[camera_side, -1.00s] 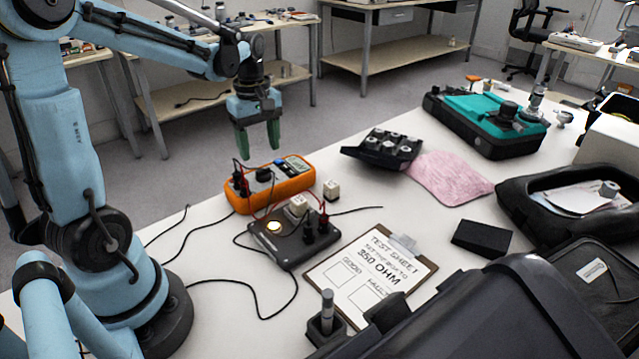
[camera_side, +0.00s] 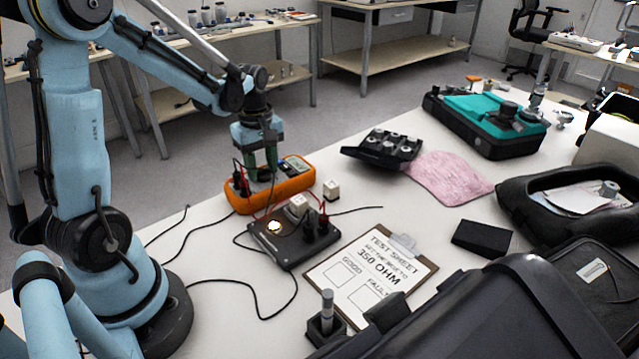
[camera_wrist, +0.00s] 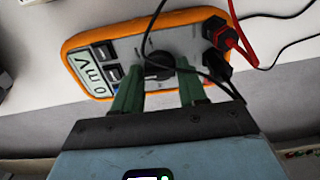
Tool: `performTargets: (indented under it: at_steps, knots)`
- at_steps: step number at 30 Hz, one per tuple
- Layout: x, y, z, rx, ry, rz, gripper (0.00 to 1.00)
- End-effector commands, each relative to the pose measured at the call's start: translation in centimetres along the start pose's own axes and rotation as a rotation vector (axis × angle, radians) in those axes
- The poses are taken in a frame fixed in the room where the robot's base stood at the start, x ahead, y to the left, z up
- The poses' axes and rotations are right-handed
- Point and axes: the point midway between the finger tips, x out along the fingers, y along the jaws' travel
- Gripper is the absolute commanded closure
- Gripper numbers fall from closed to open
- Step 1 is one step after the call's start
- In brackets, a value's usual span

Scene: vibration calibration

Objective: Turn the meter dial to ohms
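The orange meter (camera_side: 291,189) lies on the white bench and shows at the top of the wrist view (camera_wrist: 189,18). Its display (camera_wrist: 97,67) appears to read 0 mV. The black dial (camera_wrist: 160,66) is at the middle of the meter's face, partly crossed by a black lead. My gripper (camera_side: 262,175) points down over the meter; its green fingers are apart in the wrist view (camera_wrist: 158,84), one to each side of the dial. I see a gap beside the dial, so it does not look gripped. Exact fingertip height is hard to tell.
Red and black leads plug into the meter's end (camera_wrist: 222,48), close to my right-hand finger in the wrist view. A black box (camera_side: 294,245) with a lit lamp and a clipboard test sheet (camera_side: 340,295) lie in front.

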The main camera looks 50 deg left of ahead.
Motion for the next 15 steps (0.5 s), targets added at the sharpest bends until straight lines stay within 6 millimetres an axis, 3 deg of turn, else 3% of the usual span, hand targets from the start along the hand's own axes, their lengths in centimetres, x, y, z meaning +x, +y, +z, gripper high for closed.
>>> performTargets:
  at_steps: [1, 6, 15]
  knots:
    - [-0.01, 0.0, 0.0, 0.0, 0.0, 0.0, 0.66]
    - [-0.02, 0.0, 0.0, 0.0, 0.0, 0.0, 0.92]
    - [-0.03, 0.01, 0.0, 0.04, 0.0, 0.0, 0.93]
